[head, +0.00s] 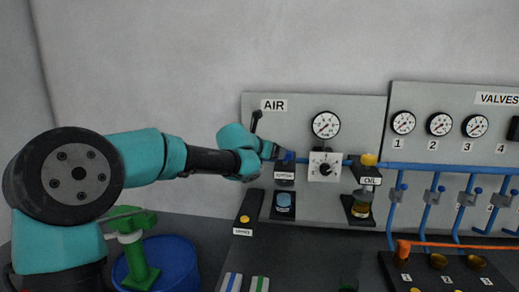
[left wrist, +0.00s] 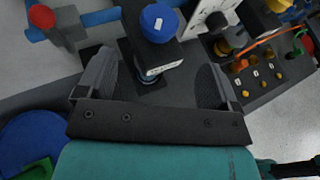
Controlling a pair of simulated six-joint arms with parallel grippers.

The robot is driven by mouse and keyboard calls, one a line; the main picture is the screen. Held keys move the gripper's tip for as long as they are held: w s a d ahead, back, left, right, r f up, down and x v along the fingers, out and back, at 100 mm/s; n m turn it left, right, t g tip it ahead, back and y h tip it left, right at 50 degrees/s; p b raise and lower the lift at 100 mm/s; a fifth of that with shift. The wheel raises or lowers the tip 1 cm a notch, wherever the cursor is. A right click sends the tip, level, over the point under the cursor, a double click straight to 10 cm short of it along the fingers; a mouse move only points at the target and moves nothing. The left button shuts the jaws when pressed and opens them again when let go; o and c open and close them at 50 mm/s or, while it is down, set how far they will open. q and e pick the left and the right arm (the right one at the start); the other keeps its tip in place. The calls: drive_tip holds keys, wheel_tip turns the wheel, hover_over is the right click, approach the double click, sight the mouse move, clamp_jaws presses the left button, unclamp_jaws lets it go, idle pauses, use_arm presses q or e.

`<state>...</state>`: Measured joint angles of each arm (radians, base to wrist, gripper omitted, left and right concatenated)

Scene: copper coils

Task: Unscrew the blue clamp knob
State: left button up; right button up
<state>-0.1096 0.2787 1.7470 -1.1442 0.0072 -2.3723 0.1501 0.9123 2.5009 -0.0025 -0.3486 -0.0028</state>
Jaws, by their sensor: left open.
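The blue clamp knob (left wrist: 158,22) is round with a small white mark. It sits on top of a dark block in the left wrist view. In the head view the knob (head: 289,156) shows as a small blue patch on the AIR panel, partly hidden by my gripper. My left gripper (head: 272,150) is just left of the knob. In the left wrist view my left gripper (left wrist: 158,62) has its two dark fingers wide apart. Nothing is between the fingertips, and the knob lies beyond them, apart from both.
Right of the knob are a white dial plate (head: 325,167), a pressure gauge (head: 326,125) and a yellow-capped oil unit (head: 368,160). A blue bowl (head: 284,200) sits below. A red knob (left wrist: 42,16) is at the upper left. A blue drum (head: 172,262) stands on the floor.

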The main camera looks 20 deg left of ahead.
use_arm(q)
drive_tip(key=shift+v, duration=2.85)
drive_tip(key=a+m+h, duration=0.1)
drive_tip(key=w+a+m+g+h, duration=0.1)
drive_tip(key=a, duration=0.1)
drive_tip(key=a+m+h, duration=0.1)
drive_tip(key=shift+w+a+m+g+h, duration=0.3)
drive_tip(key=shift+w+a+g+h, duration=0.05)
drive_tip(key=shift+w+g+h, duration=0.05)
drive_tip(key=shift+w, duration=0.1)
